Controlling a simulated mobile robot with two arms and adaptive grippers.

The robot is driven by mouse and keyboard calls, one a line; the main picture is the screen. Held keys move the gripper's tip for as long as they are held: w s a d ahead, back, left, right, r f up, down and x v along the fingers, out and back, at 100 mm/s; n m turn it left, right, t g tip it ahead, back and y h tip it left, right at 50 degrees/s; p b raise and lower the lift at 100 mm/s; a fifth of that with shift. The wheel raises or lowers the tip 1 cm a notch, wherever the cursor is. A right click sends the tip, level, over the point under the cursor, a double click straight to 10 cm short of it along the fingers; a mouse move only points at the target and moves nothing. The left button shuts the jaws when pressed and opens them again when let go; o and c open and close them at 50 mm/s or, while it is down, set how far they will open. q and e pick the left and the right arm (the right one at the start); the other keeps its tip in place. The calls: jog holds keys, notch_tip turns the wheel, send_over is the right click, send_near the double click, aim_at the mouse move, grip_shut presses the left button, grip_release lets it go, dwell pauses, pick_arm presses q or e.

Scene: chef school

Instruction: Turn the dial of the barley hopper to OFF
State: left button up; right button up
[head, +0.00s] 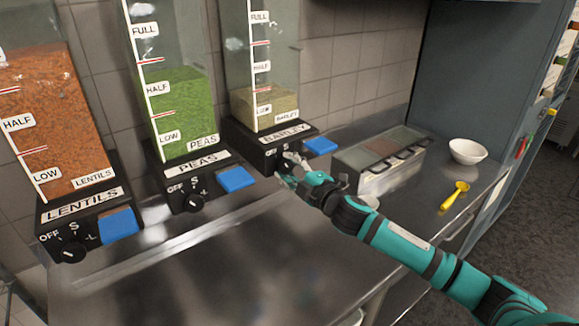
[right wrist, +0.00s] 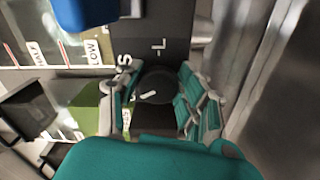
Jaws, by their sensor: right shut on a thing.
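The barley hopper (head: 262,107) stands at the back, right of the peas and lentils hoppers, on a black base labelled BARLEY. My right gripper (head: 287,165) is at the front of that base, shut on the barley dial. In the right wrist view the round black dial (right wrist: 156,86) sits between the two teal fingers. A short white mark shows on the dial, near the left finger. The letters S and L show beside it. My left gripper is not in view.
The peas dial (head: 193,203) and lentils dial (head: 72,252) are to the left. Blue parts (head: 320,146) stick out from the bases. The front counter is clear.

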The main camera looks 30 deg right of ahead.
dwell(0.6)
jog(key=o, duration=1.2)
jog(key=shift+s, duration=0.25)
jog(key=s, duration=0.3)
jog(key=s+d, duration=0.1)
jog(key=s, duration=0.7)
jog(key=shift+s+d, duration=0.2)
jog(key=shift+d, duration=0.1)
